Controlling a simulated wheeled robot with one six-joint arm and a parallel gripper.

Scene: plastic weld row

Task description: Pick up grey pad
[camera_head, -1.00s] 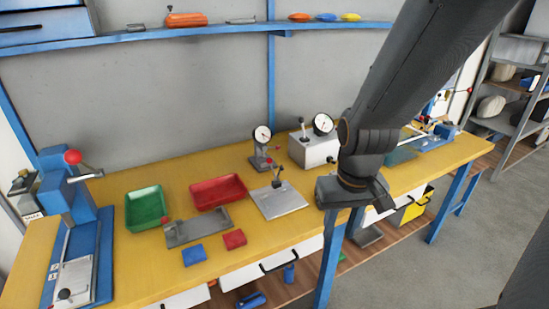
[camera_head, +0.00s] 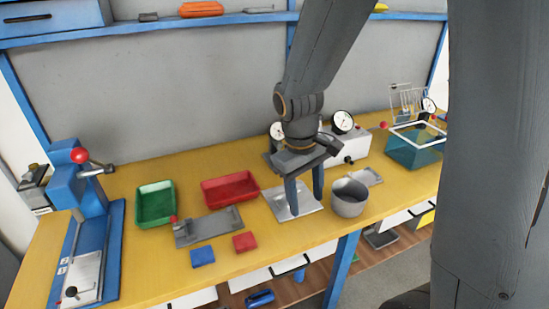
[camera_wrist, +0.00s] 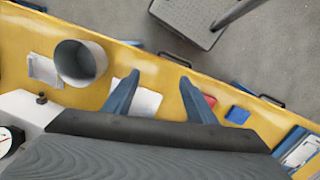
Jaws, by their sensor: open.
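My gripper (camera_head: 305,203) is open and points down above the bench, at the light metal plate (camera_head: 291,206). Its two fingers stand apart with nothing between them in the wrist view (camera_wrist: 159,80). The plate lies partly behind the fingers there (camera_wrist: 146,103). I cannot make out a separate grey pad for certain. A small flat blue pad (camera_head: 202,256) and a red pad (camera_head: 244,242) lie near the front edge, left of the gripper. A flat grey fixture (camera_head: 208,226) lies behind them. A small grey plate (camera_head: 367,176) lies to the right.
A grey pot (camera_head: 349,199) stands close right of my gripper. Red (camera_head: 230,188) and green (camera_head: 155,204) trays, a blue lever press (camera_head: 85,215), a dial-gauge box (camera_head: 350,141) and a teal tank (camera_head: 414,148) stand on the yellow bench (camera_head: 262,254).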

